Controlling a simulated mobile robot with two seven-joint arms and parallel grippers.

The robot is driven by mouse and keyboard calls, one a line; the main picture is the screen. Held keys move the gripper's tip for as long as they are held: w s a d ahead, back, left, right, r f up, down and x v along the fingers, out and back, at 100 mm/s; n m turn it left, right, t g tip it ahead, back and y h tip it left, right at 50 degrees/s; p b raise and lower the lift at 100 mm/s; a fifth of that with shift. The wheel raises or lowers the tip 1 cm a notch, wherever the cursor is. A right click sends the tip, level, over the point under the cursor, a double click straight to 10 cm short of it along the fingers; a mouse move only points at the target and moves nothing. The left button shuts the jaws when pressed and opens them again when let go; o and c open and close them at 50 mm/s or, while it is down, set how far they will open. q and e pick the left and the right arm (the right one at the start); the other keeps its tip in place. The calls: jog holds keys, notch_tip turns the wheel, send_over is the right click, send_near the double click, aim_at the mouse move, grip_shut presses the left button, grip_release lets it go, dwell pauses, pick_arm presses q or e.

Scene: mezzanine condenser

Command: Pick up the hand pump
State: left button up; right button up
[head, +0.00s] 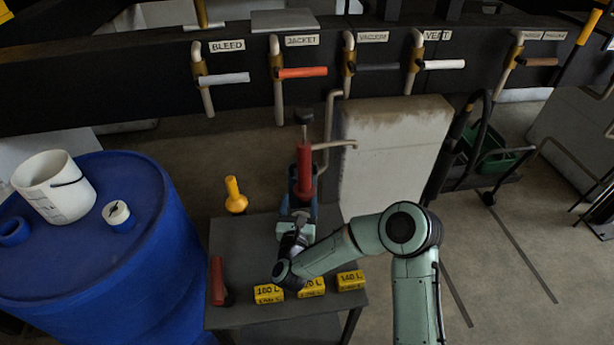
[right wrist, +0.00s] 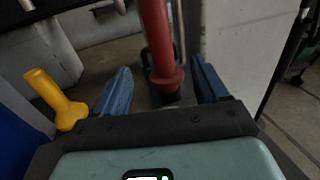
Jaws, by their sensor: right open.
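The hand pump (head: 304,168) is a red upright cylinder with a dark handle on top, at the far edge of a small dark table in the head view. My right gripper (head: 302,188) reaches over the table toward it with blue fingers apart. In the right wrist view the red barrel of the pump (right wrist: 157,40) stands between the two open fingers of my right gripper (right wrist: 163,85), with a gap on each side. The pump's lower end is partly hidden by the gripper. My left gripper is not seen.
The dark table (head: 235,250) also holds a yellow cone-shaped object (head: 236,196), a red-handled object (head: 217,280) and yellow labelled blocks (head: 351,281). A blue drum (head: 150,240) stands left, with a white bucket (head: 54,187) on it. Labelled valves line the back; a pale block (head: 390,150) stands right.

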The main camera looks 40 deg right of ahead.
aim_at(303, 178)
jog(key=x, duration=1.2)
jog(key=shift+w+d, duration=0.1)
jog(key=shift+w, duration=0.15)
jog(key=c, duration=1.4)
jog(key=shift+r, duration=0.1)
grip_shut()
